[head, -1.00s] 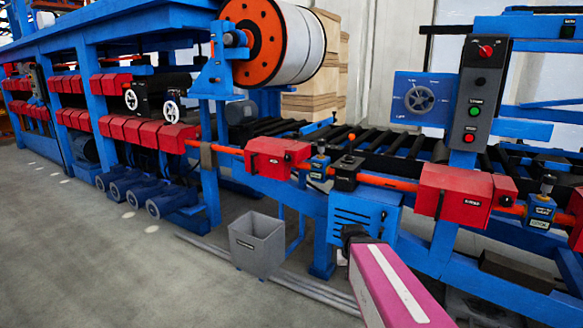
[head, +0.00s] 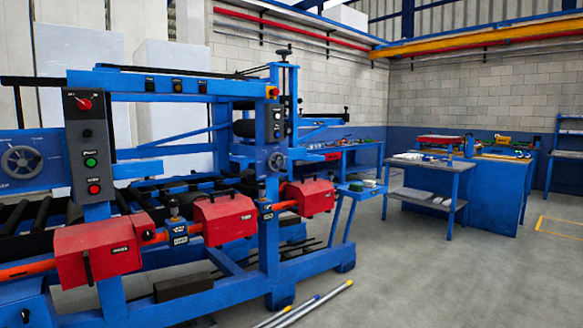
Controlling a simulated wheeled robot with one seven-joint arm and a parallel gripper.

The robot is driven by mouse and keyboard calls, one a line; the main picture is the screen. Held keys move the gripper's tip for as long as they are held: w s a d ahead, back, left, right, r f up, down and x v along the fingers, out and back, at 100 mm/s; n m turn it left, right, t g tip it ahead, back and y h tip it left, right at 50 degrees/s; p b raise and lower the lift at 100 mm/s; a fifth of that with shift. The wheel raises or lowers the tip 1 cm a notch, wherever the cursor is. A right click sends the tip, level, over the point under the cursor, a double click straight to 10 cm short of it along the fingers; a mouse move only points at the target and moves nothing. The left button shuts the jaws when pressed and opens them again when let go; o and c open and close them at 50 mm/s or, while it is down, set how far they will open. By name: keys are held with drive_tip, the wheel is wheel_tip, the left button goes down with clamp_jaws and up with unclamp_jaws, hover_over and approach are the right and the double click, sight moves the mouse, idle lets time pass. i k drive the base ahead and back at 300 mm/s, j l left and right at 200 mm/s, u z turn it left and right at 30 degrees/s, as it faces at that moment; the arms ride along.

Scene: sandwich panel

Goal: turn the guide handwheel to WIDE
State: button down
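A grey spoked handwheel (head: 22,161) is mounted on a blue panel (head: 48,142) at the left edge of the head view. The panel has small white lettering around the wheel, too small to read, so I cannot tell which setting it stands at. A second, smaller handwheel (head: 277,161) sits on the blue frame post in the middle. I cannot confirm from its label which one is the guide handwheel. My gripper is not in view.
A grey control box (head: 84,145) with a red selector and green and red buttons stands beside the panel. Red boxes (head: 97,252) line the orange rail in front. Rods (head: 305,305) lie on the floor. Open floor (head: 430,285) lies to the right, before workbenches (head: 495,195).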

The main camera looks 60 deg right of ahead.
sight(276, 162)
drive_tip(key=l+z, duration=0.15)
drive_tip(key=z, duration=2.15)
